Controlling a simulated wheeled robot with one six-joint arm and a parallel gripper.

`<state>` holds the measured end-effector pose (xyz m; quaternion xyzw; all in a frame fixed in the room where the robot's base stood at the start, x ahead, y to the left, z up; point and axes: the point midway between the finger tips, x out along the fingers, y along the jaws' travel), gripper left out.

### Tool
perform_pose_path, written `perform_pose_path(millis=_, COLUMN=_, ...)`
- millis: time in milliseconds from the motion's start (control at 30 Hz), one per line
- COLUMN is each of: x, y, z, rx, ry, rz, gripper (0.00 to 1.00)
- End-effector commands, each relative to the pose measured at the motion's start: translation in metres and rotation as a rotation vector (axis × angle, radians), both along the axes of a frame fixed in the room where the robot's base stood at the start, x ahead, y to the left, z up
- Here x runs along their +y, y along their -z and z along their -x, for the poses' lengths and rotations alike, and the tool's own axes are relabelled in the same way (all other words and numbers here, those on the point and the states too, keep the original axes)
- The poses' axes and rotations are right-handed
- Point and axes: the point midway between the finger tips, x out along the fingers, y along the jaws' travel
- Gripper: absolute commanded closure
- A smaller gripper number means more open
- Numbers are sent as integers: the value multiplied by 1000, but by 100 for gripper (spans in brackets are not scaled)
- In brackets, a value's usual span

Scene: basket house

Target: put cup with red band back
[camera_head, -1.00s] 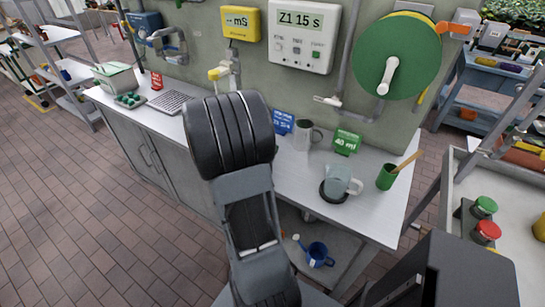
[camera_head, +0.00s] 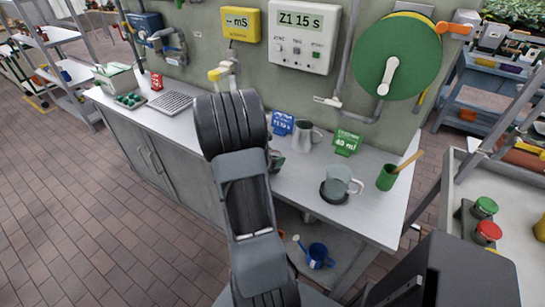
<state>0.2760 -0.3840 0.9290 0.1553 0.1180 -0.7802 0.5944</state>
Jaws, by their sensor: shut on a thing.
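I see no cup with a red band. My arm (camera_head: 240,170) reaches forward over the bench and its dark end covers what lies behind it. My gripper is hidden behind that end. A small dark grey-green shape (camera_head: 276,160) shows just right of the arm; I cannot tell whether it is part of my gripper, a cup or something else. A grey metal jug (camera_head: 303,137) stands near the wall. A pale glass cup with a handle (camera_head: 338,183) stands on a round black base at the right.
The white bench (camera_head: 295,185) holds a blue sign (camera_head: 283,123), a green "40 ml" sign (camera_head: 346,143), and a green holder (camera_head: 387,177) with a wooden stick. A blue watering can (camera_head: 318,255) sits below. A hose reel (camera_head: 415,60) hangs above.

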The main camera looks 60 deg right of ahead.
Motion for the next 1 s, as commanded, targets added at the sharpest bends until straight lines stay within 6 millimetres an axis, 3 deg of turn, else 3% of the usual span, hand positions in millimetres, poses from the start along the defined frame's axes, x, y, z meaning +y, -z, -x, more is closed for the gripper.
perform_pose_path(millis=167, x=0, y=5, z=0, rx=0, ry=0, rz=0, gripper=67)
perform_pose_path(millis=200, x=0, y=3, z=0, rx=0, ry=0, rz=0, gripper=33)
perform_pose_path(millis=433, x=0, y=3, z=0, rx=0, ry=0, rz=0, gripper=12)
perform_pose_path(millis=767, x=0, y=-3, z=0, rx=0, ry=0, rz=0, gripper=12)
perform_pose_path(millis=1000, x=36, y=-17, z=-12, rx=-3, ry=-5, rz=2, gripper=12)
